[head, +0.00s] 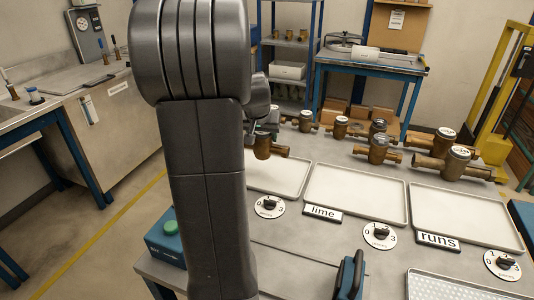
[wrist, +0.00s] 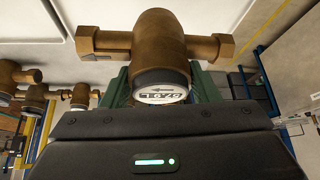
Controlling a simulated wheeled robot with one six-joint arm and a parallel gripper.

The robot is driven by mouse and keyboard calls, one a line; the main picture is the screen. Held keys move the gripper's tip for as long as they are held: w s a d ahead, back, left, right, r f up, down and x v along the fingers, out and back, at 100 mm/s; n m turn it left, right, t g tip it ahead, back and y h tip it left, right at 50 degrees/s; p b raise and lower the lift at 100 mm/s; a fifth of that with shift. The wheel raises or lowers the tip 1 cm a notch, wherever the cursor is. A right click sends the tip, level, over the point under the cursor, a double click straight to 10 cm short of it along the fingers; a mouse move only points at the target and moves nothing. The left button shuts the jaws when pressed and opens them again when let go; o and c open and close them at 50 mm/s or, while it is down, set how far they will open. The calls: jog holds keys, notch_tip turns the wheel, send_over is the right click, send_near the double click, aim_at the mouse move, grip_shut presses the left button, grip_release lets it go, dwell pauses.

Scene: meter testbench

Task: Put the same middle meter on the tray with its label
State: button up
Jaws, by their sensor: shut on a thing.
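A brass meter (wrist: 160,55) with two side pipe ends is held between the green fingers of my gripper (wrist: 160,88). Its white dial face carries an arrow and upside-down characters that I cannot read surely. In the head view the held meter (head: 263,147) hangs above the back of the left tray (head: 280,188), partly behind my arm. A middle tray (head: 350,204) and a right tray (head: 462,236) look empty. Plates read "lime" (head: 323,212) and "runs" (head: 437,240). Any plate farther left is hidden by my arm.
Several brass meters stand behind the trays, including a middle one (head: 378,148) and a large one (head: 458,160). Knob dials (head: 380,235) line the trays' front. A teal box (head: 165,243) is at left.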

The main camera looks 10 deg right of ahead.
aim_at(263, 147)
jog(key=shift+f, duration=2.65)
jog(key=shift+f, duration=0.1)
jog(key=shift+f+b, duration=0.15)
jog(key=shift+b, duration=0.15)
jog(key=o, duration=1.7)
jog(key=shift+c, duration=0.2)
jog(key=shift+s+r, duration=0.15)
jog(key=shift+r, duration=0.5)
jog(key=v, duration=1.1)
